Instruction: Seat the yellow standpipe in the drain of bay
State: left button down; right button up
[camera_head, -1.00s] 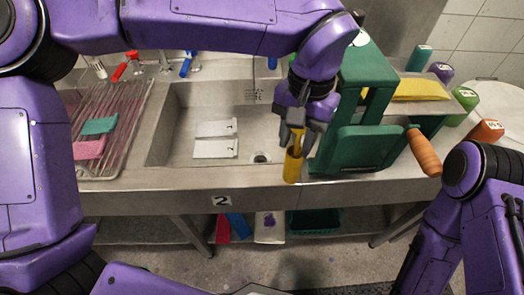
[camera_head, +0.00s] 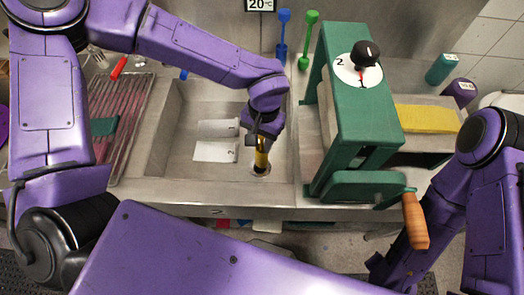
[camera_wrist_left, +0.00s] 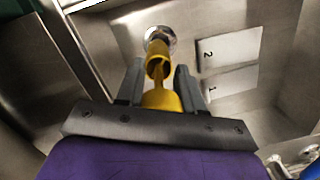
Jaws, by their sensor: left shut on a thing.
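The yellow standpipe (camera_head: 262,158) is in my left gripper (camera_head: 262,138), held over the right part of the sink basin (camera_head: 185,150). In the left wrist view, my left gripper (camera_wrist_left: 160,90) has a finger on each side of the standpipe (camera_wrist_left: 158,62). The metal drain (camera_wrist_left: 160,37) shows just beyond the pipe's far end and is partly covered by it. In the head view the drain (camera_head: 260,175) lies at the pipe's lower end. I cannot tell whether the pipe touches or enters it. My right gripper is not in view.
White plates numbered 1 and 2 (camera_head: 215,152) lie in the basin left of the drain. A green press (camera_head: 360,100) with a wooden handle (camera_head: 415,220) stands to the right. A wire rack (camera_head: 120,110) is on the left. A yellow block (camera_head: 425,118) lies right of the press.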

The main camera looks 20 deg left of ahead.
aim_at(259, 148)
pick_arm(q)
jog(key=f, duration=0.2)
jog(key=a+f, duration=0.1)
jog(key=f, duration=0.1)
jog(key=shift+s+f, duration=0.15)
jog(key=shift+d+f, duration=0.2)
jog(key=shift+f, duration=0.3)
jog(key=c, duration=0.7)
grip_release()
jog(key=r, duration=0.4)
jog(key=w+r, duration=0.1)
jog(key=r, duration=0.7)
jog(key=shift+w+d+r, duration=0.1)
jog(key=shift+w+r, duration=0.05)
jog(key=shift+w, duration=0.15)
